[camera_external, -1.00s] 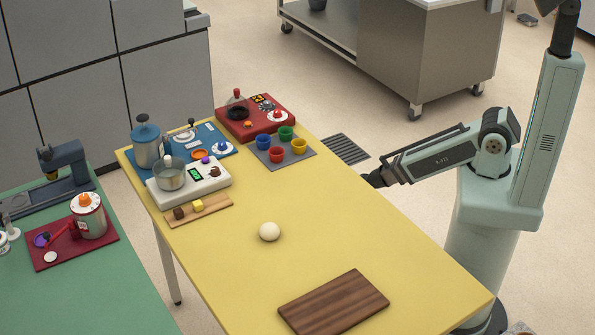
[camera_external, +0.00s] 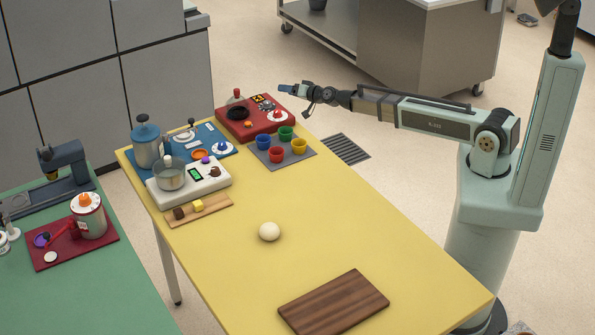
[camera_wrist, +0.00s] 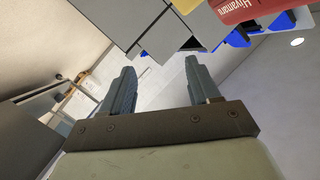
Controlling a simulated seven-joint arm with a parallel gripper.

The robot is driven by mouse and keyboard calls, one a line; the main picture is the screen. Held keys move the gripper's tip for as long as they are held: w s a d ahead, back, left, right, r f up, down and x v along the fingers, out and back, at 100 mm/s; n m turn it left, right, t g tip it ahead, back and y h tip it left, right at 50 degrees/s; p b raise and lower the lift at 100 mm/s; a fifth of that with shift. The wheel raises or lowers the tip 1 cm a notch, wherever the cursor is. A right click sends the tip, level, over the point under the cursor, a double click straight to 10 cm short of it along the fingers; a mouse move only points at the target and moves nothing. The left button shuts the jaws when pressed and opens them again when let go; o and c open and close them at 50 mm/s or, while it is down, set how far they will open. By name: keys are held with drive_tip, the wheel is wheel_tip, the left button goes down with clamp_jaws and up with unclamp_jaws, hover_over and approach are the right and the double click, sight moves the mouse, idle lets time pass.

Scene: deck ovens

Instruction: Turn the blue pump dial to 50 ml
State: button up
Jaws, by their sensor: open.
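The blue pump station, a blue board (camera_external: 212,135) with a blue-grey canister (camera_external: 147,146), stands at the yellow table's far left. The blue pump dial (camera_external: 222,147) is a small blue knob on a white disc at the board's right end. Its scale and setting are too small to read. My gripper (camera_external: 287,89) is raised beyond the table's far end, above and right of the dial, and apart from it. In the wrist view my gripper (camera_wrist: 160,65) is open with nothing between its fingers. The dial does not show there.
A red station (camera_external: 255,122) with a similar dial stands behind the blue one. Coloured cups on a grey mat (camera_external: 298,158) are beside it. A white scale (camera_external: 214,182) with a pot is in front. The table's middle holds a pale ball (camera_external: 269,231) and is otherwise clear.

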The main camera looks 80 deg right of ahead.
drive_tip(key=w+a+r+n+t+y, duration=0.1)
drive_tip(key=w+a+r+n+y, duration=0.15)
drive_tip(key=w+a+r, duration=0.55)
drive_tip(key=w+a+r+n+t+y, duration=0.1)
drive_tip(key=w+a+r+n+y, duration=0.2)
drive_tip(key=a+r, duration=0.6)
drive_tip(key=w+a+r+n+y, duration=0.1)
drive_tip(key=w+a+r+n, duration=0.2)
drive_tip(key=w+a+r, duration=0.55)
drive_tip(key=n+g, duration=1.3)
drive_tip(key=g, duration=0.3)
hover_over(222, 143)
wheel_tip(222, 143, down, 11)
drive_tip(key=shift+m, duration=0.25)
wheel_tip(222, 143, down, 13)
drive_tip(key=shift+r, duration=0.2)
drive_tip(key=shift+c, duration=0.4)
